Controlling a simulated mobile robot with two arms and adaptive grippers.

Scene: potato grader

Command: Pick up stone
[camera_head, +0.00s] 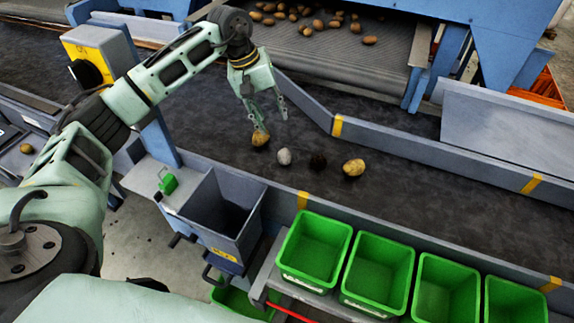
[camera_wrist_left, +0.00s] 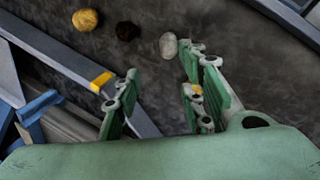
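A pale grey, rounded stone (camera_head: 284,156) lies on the dark belt, just right of and nearer than my left gripper (camera_head: 271,117). The gripper points down above the belt with its fingers apart and nothing visible between them. In the left wrist view the stone (camera_wrist_left: 168,45) lies beyond the fingertips (camera_wrist_left: 162,65), close to the right finger. A yellow potato (camera_head: 260,139) shows directly below one fingertip; whether they touch I cannot tell. My right gripper is in neither view.
A dark clod (camera_head: 318,161) and another yellow potato (camera_head: 354,167) lie right of the stone. A grey side rail (camera_head: 420,150) runs behind them. Green bins (camera_head: 315,247) and an open grey hopper (camera_head: 222,214) stand along the near side. Several potatoes lie on the far conveyor (camera_head: 345,55).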

